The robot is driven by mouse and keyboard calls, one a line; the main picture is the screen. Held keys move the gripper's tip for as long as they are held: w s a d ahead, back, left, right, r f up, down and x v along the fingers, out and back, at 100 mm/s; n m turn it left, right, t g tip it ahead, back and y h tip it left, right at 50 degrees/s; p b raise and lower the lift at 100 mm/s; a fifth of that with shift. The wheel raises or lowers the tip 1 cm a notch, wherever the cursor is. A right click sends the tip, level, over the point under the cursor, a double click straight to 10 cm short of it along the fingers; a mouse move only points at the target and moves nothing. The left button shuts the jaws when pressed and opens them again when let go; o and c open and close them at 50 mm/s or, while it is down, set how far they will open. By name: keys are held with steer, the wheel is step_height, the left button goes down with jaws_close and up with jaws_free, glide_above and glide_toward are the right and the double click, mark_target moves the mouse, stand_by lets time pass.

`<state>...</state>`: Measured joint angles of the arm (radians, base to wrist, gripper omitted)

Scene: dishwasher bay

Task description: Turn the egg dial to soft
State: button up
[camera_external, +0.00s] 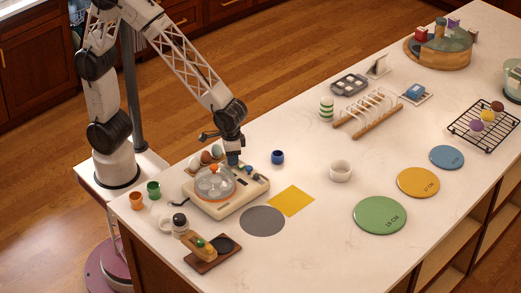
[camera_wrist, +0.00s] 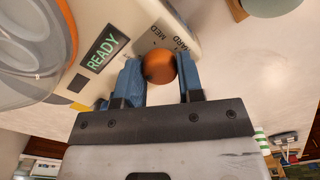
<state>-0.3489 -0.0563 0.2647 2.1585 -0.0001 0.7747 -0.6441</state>
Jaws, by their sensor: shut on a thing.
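The egg cooker (camera_external: 226,196) is a cream appliance with a clear, orange-trimmed lid, standing on the counter's near left part. In the wrist view its panel (camera_wrist: 122,22) shows a green READY display and the words MED and HARD. The round copper-orange egg dial (camera_wrist: 161,68) sits beside these words, with a dark mark on its left side. My gripper (camera_wrist: 161,82), with blue fingers, is shut on the dial. In the external view my gripper (camera_external: 233,160) reaches down to the cooker's back edge and hides the dial. The word SOFT does not show.
Several eggs (camera_external: 206,157) sit behind the cooker. A dark blue cup (camera_external: 278,157) stands to its right. Orange (camera_external: 137,201) and green (camera_external: 154,191) cups stand left. A grey disc (camera_external: 262,221) and yellow square (camera_external: 291,201) lie in front.

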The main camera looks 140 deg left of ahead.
steer(key=m, duration=0.5)
stand_by(0.4)
steer(key=o, duration=0.7)
steer(key=shift+c, duration=0.2)
steer(key=shift+r, duration=0.1)
steer(key=shift+r, duration=3.85)
